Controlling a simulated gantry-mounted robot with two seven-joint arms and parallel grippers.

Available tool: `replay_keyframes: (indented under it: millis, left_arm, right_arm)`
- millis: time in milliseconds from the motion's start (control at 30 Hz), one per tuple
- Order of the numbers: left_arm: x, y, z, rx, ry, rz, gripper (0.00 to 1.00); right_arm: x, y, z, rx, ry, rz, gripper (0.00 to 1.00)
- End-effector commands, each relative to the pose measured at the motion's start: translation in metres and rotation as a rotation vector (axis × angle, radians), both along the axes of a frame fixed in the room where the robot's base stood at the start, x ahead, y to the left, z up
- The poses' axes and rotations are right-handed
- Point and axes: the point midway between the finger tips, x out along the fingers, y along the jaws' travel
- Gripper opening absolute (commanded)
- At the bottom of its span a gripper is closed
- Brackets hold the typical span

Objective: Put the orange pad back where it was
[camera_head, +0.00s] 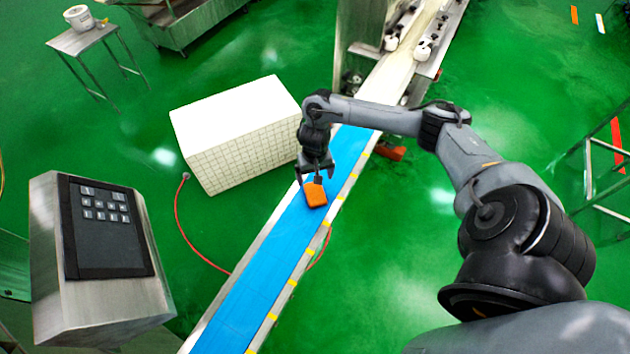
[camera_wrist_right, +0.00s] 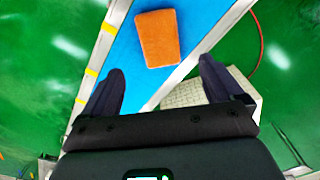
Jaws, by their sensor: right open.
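The orange pad (camera_head: 316,195) lies on the blue conveyor belt (camera_head: 262,262), close below my right gripper (camera_head: 316,180). In the right wrist view the pad (camera_wrist_right: 158,38) is on the belt (camera_wrist_right: 125,62), ahead of the fingers and roughly centred between them. My right gripper (camera_wrist_right: 160,85) is open, with a dark finger on each side and nothing between the fingertips. The pad looks apart from both fingers in that view. My left gripper is not in view.
A white tiled block (camera_head: 240,135) stands left of the belt. A control panel (camera_head: 105,228) is at the lower left. An orange-red object (camera_head: 389,152) sits right of the belt. A red hose (camera_head: 183,225) runs on the green floor. The belt's lower stretch is clear.

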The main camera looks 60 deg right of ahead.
Motion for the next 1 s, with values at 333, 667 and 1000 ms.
replay_keyframes:
  millis: [333, 667, 1000]
  left_arm:
    - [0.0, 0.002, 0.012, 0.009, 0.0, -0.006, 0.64]
    - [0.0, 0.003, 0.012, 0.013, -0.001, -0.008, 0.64]
    - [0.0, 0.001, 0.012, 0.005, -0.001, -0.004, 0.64]
  right_arm:
    - [0.007, 0.031, 0.012, 0.014, -0.048, 0.122, 0.93]
    - [0.021, 0.23, -0.017, 0.01, -0.439, 0.739, 0.93]
    - [-0.041, 0.292, 0.048, -0.183, -0.522, 0.918, 0.93]
